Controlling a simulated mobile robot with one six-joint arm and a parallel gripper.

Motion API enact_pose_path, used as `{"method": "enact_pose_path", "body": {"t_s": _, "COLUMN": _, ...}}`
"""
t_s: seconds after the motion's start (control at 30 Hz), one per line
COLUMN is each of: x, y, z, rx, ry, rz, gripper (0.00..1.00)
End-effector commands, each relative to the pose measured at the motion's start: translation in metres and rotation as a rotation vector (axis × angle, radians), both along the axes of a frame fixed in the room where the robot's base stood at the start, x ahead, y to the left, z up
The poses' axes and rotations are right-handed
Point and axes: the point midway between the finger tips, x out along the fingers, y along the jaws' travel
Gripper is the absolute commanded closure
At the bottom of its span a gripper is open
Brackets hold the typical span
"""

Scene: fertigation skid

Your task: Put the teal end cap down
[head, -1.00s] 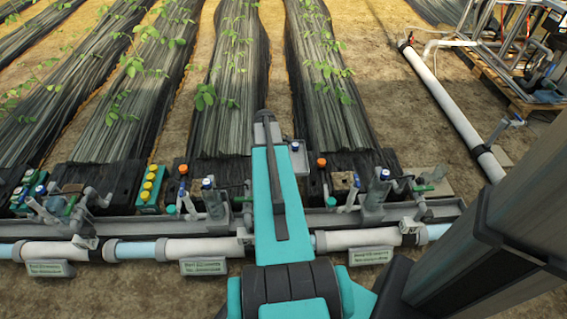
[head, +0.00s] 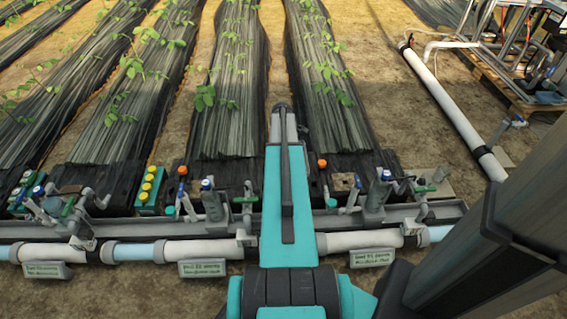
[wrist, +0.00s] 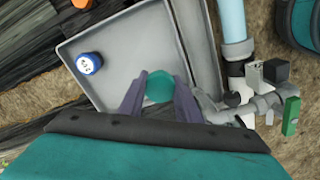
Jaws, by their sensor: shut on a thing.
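The teal end cap (wrist: 159,87) is between the two fingers of my gripper (wrist: 159,90) in the wrist view. The gripper is shut on it, over a shallow grey tray (wrist: 125,35). I cannot tell whether the cap touches the tray floor or hangs above it. In the head view my arm hides the gripper, the held cap and most of what lies below.
A blue cap with a white marked top (wrist: 89,63) lies in the tray, left of my gripper. An orange cap (wrist: 82,3) is beyond the tray's edge. Pipe fittings with a green-handled valve (wrist: 291,116) stand close on the right. Yellow caps (head: 150,186) stand further left.

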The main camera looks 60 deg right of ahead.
Motion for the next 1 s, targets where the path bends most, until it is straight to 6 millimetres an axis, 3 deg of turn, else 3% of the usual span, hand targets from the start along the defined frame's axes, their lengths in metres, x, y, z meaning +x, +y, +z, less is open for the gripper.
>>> {"method": "enact_pose_path", "body": {"t_s": 0.3, "x": 0.000, "y": 0.000, "z": -0.032, "rx": 0.001, "ry": 0.000, "rz": 0.000, "gripper": 0.91}}
{"method": "enact_pose_path", "body": {"t_s": 1.0, "x": 0.000, "y": 0.000, "z": -0.041, "rx": 0.000, "ry": 0.000, "rz": 0.000, "gripper": 0.91}}
